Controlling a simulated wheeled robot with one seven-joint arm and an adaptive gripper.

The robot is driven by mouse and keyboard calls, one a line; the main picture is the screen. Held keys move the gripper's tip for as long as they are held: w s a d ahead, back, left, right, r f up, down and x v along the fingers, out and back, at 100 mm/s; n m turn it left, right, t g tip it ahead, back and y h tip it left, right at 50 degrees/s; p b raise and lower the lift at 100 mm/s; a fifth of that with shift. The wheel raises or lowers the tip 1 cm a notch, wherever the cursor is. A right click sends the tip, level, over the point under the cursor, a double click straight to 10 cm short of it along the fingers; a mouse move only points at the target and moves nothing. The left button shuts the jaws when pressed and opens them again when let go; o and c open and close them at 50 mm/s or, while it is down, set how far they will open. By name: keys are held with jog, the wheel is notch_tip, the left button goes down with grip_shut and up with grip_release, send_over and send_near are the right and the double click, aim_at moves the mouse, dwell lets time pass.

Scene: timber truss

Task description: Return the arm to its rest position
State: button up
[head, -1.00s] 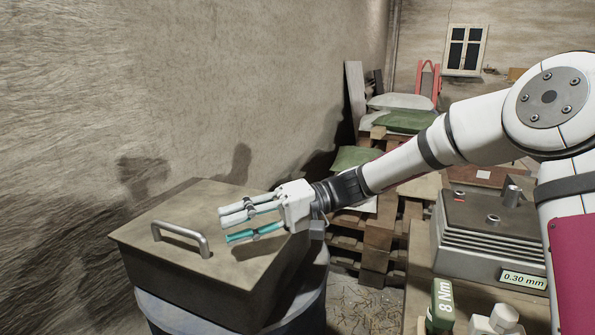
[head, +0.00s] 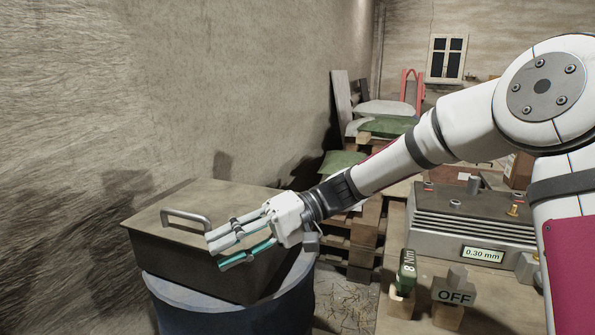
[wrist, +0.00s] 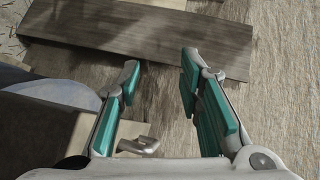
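My gripper (head: 213,251) is at the end of my arm, which reaches left across the head view. Its fingers point left and overlap the front of a lidded metal box (head: 160,250) with a bar handle (head: 187,220). In the wrist view my gripper (wrist: 160,68) has its two teal-padded fingers spread well apart with nothing between them. I cannot tell how far the fingers are from the box.
The box stands on a blue drum (head: 230,315). A bench at right holds a grey device reading 0.30 mm (head: 470,222), a green 8 Nm tool (head: 407,272) and an OFF block (head: 455,290). Pallets with sacks (head: 385,108) stand behind. A dark plank (wrist: 140,35) shows in the wrist view.

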jog(key=s+d+f+m+t+h, duration=0.1)
jog(key=s+d+m+t+h, duration=0.45)
jog(key=s+d, duration=0.9)
jog(key=s+d+f+m+t+h, duration=0.1)
jog(key=s+d+t+h, duration=0.1)
jog(key=s+d+h, duration=0.95)
jog(key=d+r+t+y+p, duration=0.1)
jog(key=d+r+p, duration=0.1)
jog(key=r+p, duration=0.7)
jog(key=s+d+r+t+y+p, duration=0.1)
jog(key=d+r+t+y+p, duration=0.1)
jog(key=r+p, duration=0.8)
jog(key=shift+s+d+r+y, duration=0.2)
jog(key=shift+s+r+y, duration=0.1)
jog(key=shift+r, duration=0.6)
jog(key=shift+t, duration=0.25)
